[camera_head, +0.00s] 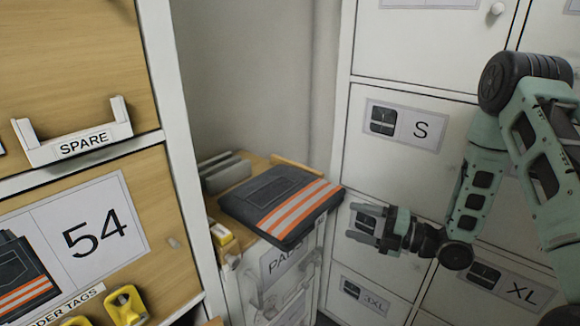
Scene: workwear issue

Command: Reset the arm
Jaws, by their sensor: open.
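My gripper (366,226) is at the end of my green arm, right of centre. It points left, with its grey fingers apart and nothing between them. It is in front of the white locker doors, to the right of a folded dark garment with orange and white stripes (283,203). The garment lies on top of a small cabinet, and a gap shows between it and my fingers. My arm is bent and comes in from the right edge.
White lockers (455,75) with size labels stand behind my arm. At left, a wooden drawer front (150,215) is marked 54, below a SPARE holder (85,143). Yellow items (125,303) sit at bottom left. The cabinet (262,290) stands in the corner.

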